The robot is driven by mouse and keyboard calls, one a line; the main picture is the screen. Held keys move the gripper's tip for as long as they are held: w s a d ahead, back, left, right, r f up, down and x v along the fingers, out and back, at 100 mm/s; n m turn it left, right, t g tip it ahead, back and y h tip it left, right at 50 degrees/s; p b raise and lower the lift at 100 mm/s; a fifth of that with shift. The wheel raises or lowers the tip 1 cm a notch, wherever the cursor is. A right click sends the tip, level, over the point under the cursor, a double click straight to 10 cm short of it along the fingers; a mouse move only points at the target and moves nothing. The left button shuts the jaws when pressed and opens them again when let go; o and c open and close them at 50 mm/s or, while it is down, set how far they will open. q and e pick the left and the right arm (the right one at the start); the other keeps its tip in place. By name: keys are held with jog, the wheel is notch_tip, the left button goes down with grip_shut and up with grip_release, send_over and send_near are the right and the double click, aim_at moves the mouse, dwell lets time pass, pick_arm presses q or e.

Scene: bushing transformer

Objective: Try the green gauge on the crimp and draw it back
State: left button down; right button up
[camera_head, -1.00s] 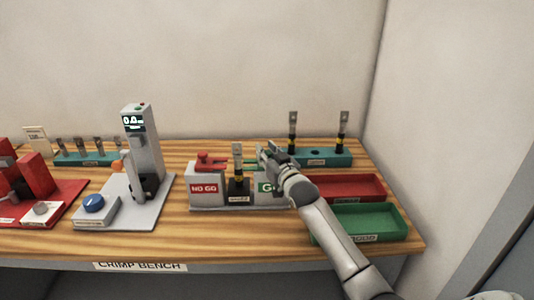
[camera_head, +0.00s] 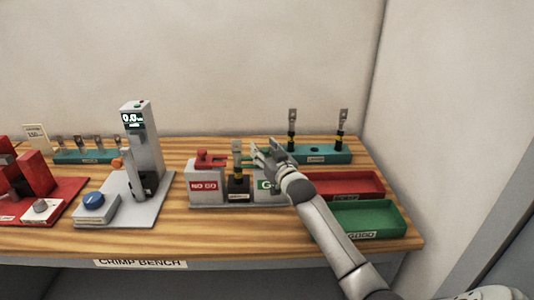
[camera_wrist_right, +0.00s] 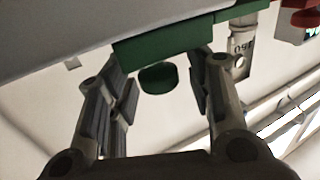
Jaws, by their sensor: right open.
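The green gauge (camera_wrist_right: 175,38) and its round green knob (camera_wrist_right: 158,77) show in the right wrist view. My right gripper (camera_wrist_right: 155,98) is open, with a finger on each side of the knob and gaps beside it. In the head view the gripper (camera_head: 262,154) is over the GO block (camera_head: 266,186), hiding most of the green gauge (camera_head: 248,158). The gauge's visible end is close beside the upright crimp lug (camera_head: 238,152); I cannot tell whether they touch. The lug stands in a black holder (camera_head: 238,186). My left gripper is not in view.
A red gauge (camera_head: 211,158) sits on the NO GO block (camera_head: 204,188). A red tray (camera_head: 345,184) and a green tray (camera_head: 362,218) lie to the right. A teal rack (camera_head: 325,158) with two lugs stands behind. A grey tester (camera_head: 142,140) stands left.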

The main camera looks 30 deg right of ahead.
jog(key=s+a, duration=0.1)
jog(key=s, duration=1.1)
jog(key=shift+a, duration=0.4)
jog(key=shift+w, duration=0.1)
